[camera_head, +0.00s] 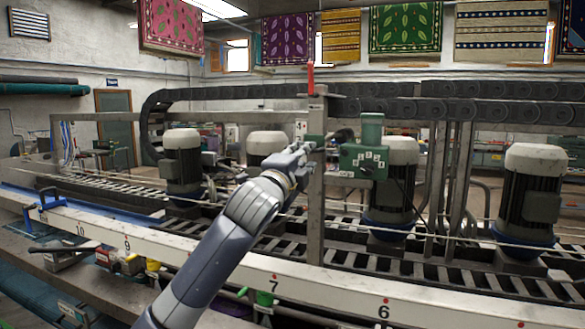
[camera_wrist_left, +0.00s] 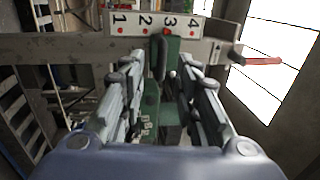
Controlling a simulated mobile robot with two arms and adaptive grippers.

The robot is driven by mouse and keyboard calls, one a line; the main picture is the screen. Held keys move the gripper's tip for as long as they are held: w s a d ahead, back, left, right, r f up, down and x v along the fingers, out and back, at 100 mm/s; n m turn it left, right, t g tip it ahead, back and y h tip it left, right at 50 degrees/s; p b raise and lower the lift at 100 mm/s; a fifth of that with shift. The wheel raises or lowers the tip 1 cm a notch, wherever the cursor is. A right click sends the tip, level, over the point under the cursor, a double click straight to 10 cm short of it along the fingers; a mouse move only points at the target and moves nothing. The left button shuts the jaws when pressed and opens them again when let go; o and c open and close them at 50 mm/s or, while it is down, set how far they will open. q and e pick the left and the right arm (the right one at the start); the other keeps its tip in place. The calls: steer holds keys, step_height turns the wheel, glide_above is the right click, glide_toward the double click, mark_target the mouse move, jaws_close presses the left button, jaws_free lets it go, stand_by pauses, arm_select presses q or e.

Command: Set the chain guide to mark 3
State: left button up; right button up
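In the left wrist view, a white scale plate (camera_wrist_left: 182,31) carries marks 1 to 4 with red dots, on a grey metal bar. My right gripper is not in view.
A grey post (camera_head: 316,215) with a red-tipped top stands beside a green numbered box (camera_head: 363,162). Motors (camera_head: 531,190) stand along the slatted conveyor. A white numbered rail (camera_head: 330,297) runs in front. A red-ended rod (camera_wrist_left: 262,61) sticks out right of the scale.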

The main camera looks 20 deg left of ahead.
arm_select(q)
steer(key=s+f, duration=0.1)
steer(key=s, duration=0.6)
steer(key=shift+a, duration=0.1)
